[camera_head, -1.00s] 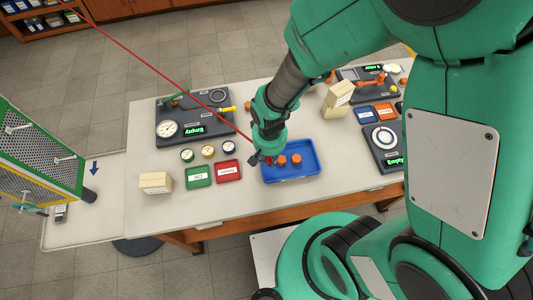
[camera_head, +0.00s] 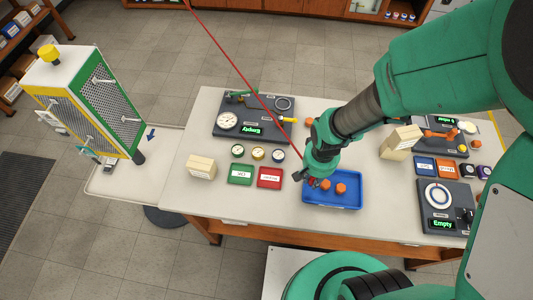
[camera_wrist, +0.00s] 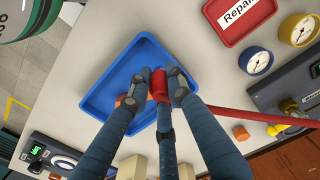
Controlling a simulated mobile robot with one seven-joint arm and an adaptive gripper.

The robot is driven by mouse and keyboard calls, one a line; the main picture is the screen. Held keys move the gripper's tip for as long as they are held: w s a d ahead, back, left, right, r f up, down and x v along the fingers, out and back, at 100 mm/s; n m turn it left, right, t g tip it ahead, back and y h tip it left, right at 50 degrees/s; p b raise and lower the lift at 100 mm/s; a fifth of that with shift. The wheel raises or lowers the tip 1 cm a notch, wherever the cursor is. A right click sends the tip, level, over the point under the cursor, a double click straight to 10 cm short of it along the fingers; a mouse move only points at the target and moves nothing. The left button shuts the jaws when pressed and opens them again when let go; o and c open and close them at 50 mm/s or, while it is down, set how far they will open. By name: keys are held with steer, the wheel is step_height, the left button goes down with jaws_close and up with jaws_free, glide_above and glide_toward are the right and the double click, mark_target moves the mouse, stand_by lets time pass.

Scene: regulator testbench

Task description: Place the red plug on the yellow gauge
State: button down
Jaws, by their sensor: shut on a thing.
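My gripper (camera_head: 310,182) is at the left end of the blue tray (camera_head: 345,204). In the wrist view my gripper (camera_wrist: 160,80) is shut on the red plug (camera_wrist: 158,84), over the tray (camera_wrist: 96,102). I cannot tell whether the plug is clear of the tray floor. The yellow gauge (camera_head: 258,153) is the middle one of three small round gauges, behind and left of the tray. The yellow gauge also shows at the upper right of the wrist view (camera_wrist: 299,28), apart from the plug.
Orange plugs (camera_head: 341,188) lie in the tray. Green (camera_head: 240,175) and red (camera_head: 269,178) labelled trays lie between it and a beige block (camera_head: 201,167). Dark gauge panels (camera_head: 268,104) stand behind. A long red line (camera_head: 240,65) ends near my gripper.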

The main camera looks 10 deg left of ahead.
steer(key=s+a+r+m+p, duration=0.1)
steer(key=a+r+m+p, duration=0.2)
steer(key=a, duration=0.9)
steer(key=shift+s, duration=0.4)
steer(key=shift+w+a+f, duration=0.1)
steer(key=shift+w+a, duration=0.05)
glide_above(258, 151)
steer(key=shift+f+b, duration=0.45)
steer(key=shift+f, duration=0.25)
steer(key=shift+f, duration=0.1)
steer(key=shift+f, duration=1.7)
steer(key=shift+f, duration=0.15)
